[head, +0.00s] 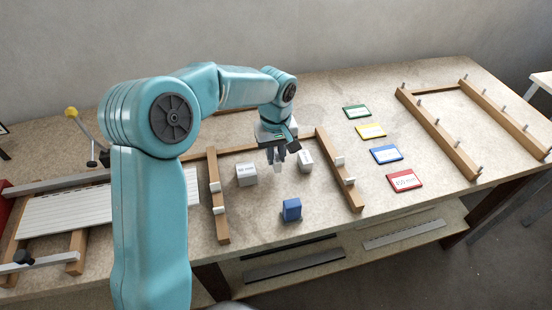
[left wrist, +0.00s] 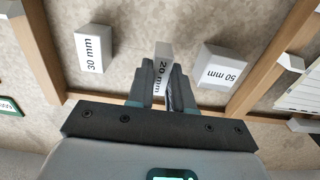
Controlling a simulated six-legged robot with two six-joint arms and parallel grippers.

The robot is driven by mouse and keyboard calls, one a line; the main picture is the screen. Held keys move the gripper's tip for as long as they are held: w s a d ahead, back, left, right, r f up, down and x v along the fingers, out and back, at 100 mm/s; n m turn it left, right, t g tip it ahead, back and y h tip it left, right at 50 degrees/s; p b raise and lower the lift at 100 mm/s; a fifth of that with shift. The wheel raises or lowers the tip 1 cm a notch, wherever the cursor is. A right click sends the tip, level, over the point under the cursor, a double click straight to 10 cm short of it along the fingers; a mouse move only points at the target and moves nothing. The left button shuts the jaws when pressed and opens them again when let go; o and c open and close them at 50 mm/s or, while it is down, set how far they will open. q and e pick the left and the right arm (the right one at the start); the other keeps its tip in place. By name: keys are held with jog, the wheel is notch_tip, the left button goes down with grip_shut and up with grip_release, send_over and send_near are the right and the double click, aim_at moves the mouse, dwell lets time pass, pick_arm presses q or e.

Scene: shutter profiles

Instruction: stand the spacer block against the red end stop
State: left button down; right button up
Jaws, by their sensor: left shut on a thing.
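My left gripper (head: 277,158) is shut on a white spacer block marked 20 mm, over the wooden frame in the middle of the bench. In the left wrist view the 20 mm block (left wrist: 163,52) sits between the fingers of the gripper (left wrist: 161,75). A 50 mm block (head: 246,174) is left of the gripper and a 30 mm block (head: 306,160) is right of it, both apart from it. A red piece (head: 8,212) shows at the far left edge, partly cut off; it may be the end stop. My right gripper is not in view.
A blue block (head: 291,210) stands at the front of the bench. Green (head: 357,111), yellow (head: 370,131), blue (head: 386,154) and red (head: 405,180) cards lie to the right. A pegged wooden rack (head: 440,135) is beyond them. A white slatted profile (head: 65,212) lies at left.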

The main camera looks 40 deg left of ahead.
aim_at(276, 156)
pick_arm(q)
jog(key=shift+w+f, duration=0.2)
jog(key=shift+f, duration=1)
jog(key=shift+s+r, duration=0.1)
jog(key=shift+s, duration=0.1)
jog(key=shift+w+f, duration=0.1)
jog(key=shift+f, duration=0.15)
jog(key=c, duration=1)
grip_release()
jog(key=shift+r, duration=0.1)
jog(key=shift+r, duration=0.25)
notch_tip(276, 156, up, 12)
jog(key=shift+f, duration=0.1)
